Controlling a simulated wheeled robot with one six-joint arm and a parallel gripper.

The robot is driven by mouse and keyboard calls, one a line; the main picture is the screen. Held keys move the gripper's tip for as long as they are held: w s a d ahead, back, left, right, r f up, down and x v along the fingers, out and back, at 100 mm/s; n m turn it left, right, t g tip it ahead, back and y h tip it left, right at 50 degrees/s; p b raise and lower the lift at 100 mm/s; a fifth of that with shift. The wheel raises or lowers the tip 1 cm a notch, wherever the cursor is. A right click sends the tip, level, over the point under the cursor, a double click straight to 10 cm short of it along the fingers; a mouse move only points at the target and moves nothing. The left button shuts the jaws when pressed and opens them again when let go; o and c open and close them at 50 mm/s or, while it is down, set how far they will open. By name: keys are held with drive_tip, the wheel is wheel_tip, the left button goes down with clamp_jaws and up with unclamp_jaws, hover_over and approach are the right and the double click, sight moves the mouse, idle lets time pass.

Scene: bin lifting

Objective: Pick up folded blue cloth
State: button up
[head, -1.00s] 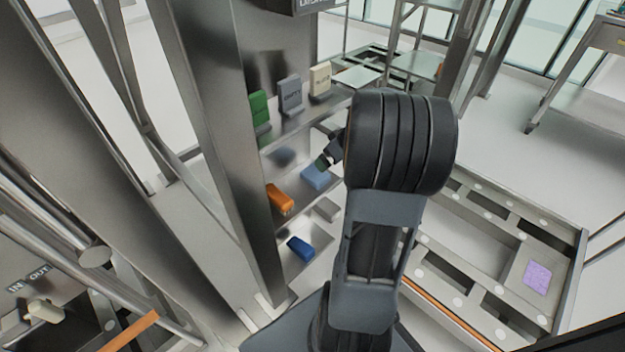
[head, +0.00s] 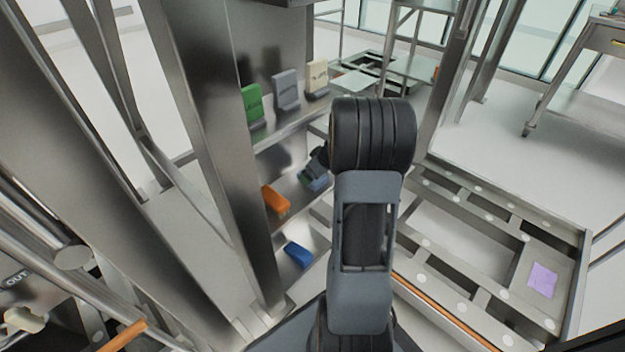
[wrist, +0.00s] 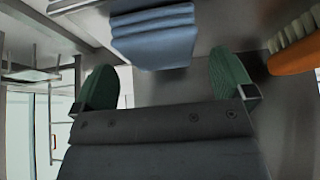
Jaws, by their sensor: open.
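The folded blue cloth (head: 312,181) lies on the middle shelf in the head view, partly hidden by my gripper (head: 318,170). In the wrist view the cloth (wrist: 153,36) is a light blue stack of folded layers at the top centre. My gripper (wrist: 165,85) shows there with its two green fingertips spread wide and nothing between them. The cloth lies just beyond the fingertips, roughly centred in the gap. I cannot tell whether a fingertip touches it.
An orange item (head: 275,200) sits on the same shelf, left of the cloth; it also shows at the right of the wrist view (wrist: 296,45). A dark blue item (head: 298,254) lies on the shelf below. Green (head: 251,103), grey (head: 286,91) and cream (head: 317,77) items stand above.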

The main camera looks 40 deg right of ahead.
drive_tip(key=x, duration=0.2)
drive_tip(key=shift+w+f, duration=0.1)
drive_tip(key=shift+f, duration=0.15)
drive_tip(key=shift+c, duration=0.2)
drive_tip(key=shift+r, duration=0.1)
drive_tip(key=c, duration=0.9)
